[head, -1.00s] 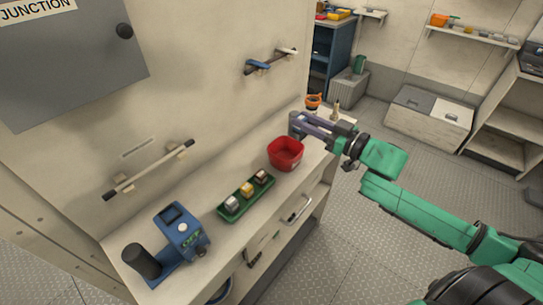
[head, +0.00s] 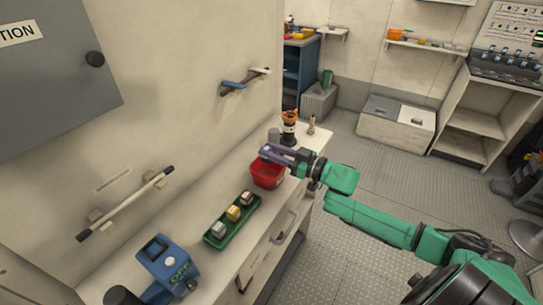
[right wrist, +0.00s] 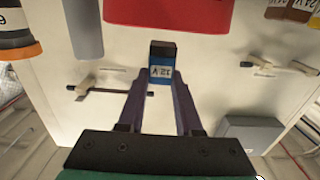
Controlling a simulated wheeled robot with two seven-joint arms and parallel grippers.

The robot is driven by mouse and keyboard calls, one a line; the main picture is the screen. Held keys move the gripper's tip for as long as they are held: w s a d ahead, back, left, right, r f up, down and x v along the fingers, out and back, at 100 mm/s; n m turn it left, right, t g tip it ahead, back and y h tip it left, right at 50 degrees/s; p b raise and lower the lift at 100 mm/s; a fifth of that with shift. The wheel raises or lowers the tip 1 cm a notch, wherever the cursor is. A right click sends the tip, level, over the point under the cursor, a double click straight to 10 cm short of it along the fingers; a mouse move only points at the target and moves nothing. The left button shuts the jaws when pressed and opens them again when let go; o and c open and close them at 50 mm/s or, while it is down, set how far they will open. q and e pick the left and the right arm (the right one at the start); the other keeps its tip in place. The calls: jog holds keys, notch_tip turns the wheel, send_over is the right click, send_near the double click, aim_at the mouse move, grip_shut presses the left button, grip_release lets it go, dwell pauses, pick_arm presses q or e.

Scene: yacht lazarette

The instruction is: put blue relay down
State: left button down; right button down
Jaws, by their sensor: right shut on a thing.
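My right gripper (head: 270,152) is shut on the blue relay, at the back rim of the red bin (head: 267,175) on the counter. In the right wrist view the blue relay (right wrist: 161,70), with a dark end and a "12 V" label, sits between the fingertips (right wrist: 161,86). The red bin (right wrist: 168,12) fills the top of that view, apart from the relay in the picture. In the head view the relay is mostly hidden by the fingers. My left gripper is not in view.
A green tray (head: 210,241) with grey, yellow and brown relays stands nearer on the counter (head: 190,243). A blue device (head: 168,268) is at the near end. An orange-and-black object (head: 290,125), a grey cylinder (head: 274,135) and a small beige fitting (head: 311,125) stand behind the bin.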

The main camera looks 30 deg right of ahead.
jog(key=shift+f+b, duration=0.3)
jog(key=shift+f, duration=1.25)
jog(key=shift+f, duration=0.1)
jog(key=c, duration=0.6)
grip_release()
